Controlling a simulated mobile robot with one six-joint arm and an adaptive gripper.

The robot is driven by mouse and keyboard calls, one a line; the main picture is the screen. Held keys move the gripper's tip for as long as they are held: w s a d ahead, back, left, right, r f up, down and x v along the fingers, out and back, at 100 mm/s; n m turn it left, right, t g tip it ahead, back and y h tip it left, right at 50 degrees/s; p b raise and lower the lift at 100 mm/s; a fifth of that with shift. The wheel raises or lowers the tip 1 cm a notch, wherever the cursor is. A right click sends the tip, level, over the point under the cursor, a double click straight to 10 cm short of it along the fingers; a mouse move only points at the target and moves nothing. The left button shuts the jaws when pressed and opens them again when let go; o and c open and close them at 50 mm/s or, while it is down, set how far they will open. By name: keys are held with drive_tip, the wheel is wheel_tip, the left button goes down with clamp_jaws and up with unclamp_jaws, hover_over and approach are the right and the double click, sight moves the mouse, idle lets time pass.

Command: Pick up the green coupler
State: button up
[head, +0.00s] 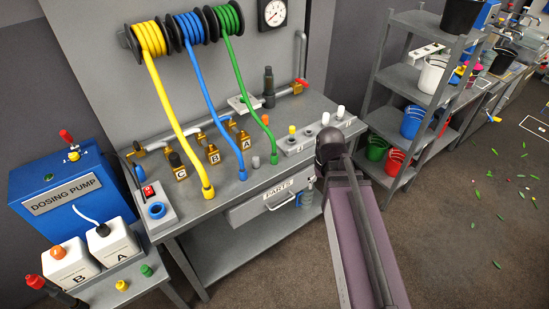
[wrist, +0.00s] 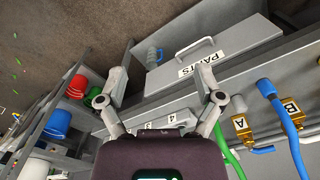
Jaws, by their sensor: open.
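The green coupler (head: 273,158) is the end of the green hose (head: 252,97), which hangs from its reel to the front of the grey bench in the head view. In the wrist view the green hose (wrist: 233,160) runs at the bottom, right of my gripper; its coupler end is not clear there, partly behind the right finger. My gripper (wrist: 161,78) is open, with its fingers spread wide and nothing between them. It faces the bench front and the parts drawer (wrist: 228,62). In the head view my arm hides the gripper, right of the green coupler.
The blue coupler (head: 243,174) and yellow coupler (head: 208,192) stand left of the green one. Brass valves marked A, B and C stand behind. A numbered block (head: 300,143) with coloured caps is to the right. A shelf rack (head: 400,95) with buckets stands farther right.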

drive_tip(key=w+a+n, duration=0.1)
drive_tip(key=w+a, duration=0.3)
drive_tip(key=w, duration=0.3)
drive_tip(key=w+a+n, duration=0.1)
drive_tip(key=w+a, duration=0.2)
drive_tip(key=w, duration=0.5)
drive_tip(key=n, duration=0.1)
hover_over(274, 151)
drive_tip(key=shift+s+f, duration=0.1)
drive_tip(key=shift+f, duration=0.1)
wheel_tip(274, 151, down, 8)
drive_tip(key=b, duration=0.8)
drive_tip(key=shift+f+b, duration=0.2)
drive_tip(key=shift+b, duration=0.2)
drive_tip(key=shift+f+b, duration=2.6)
clamp_jaws()
